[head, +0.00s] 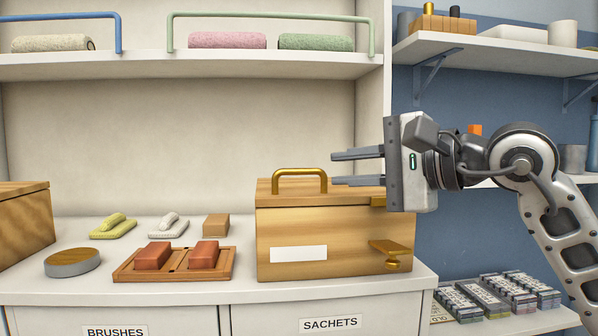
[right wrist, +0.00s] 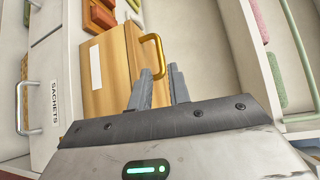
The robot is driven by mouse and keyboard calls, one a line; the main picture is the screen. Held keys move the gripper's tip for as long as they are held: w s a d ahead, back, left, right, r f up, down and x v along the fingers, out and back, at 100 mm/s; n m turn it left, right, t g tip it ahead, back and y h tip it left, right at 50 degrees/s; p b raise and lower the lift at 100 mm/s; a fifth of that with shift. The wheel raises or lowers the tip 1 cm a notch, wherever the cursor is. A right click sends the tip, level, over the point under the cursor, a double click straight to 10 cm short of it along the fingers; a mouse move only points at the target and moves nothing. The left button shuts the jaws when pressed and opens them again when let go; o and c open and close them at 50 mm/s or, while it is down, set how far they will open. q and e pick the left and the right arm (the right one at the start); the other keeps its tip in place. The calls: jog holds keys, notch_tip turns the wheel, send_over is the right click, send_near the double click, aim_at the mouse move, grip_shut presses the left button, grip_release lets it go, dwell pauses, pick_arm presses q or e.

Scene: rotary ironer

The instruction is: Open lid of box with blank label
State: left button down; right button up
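The wooden box (head: 334,230) with a blank white label (head: 299,254) stands on the white counter, its lid (head: 270,190) down. A brass arched handle (head: 300,172) rises from the lid, and a brass tab (head: 390,248) sticks out low at the front right. My right gripper (head: 332,169) points left from the right side, fingers parted, beside or near the handle; I cannot tell whether they touch it. In the right wrist view, the handle (right wrist: 154,50) is just beyond the fingertips (right wrist: 160,72), with nothing between them. My left gripper is not in view.
Another wooden box (head: 22,222) stands at the far left. A shelf (head: 190,66) with rolled towels is above.

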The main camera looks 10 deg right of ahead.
aim_at(303, 172)
jog(key=x, duration=0.9)
jog(key=shift+d, duration=0.1)
grip_shut()
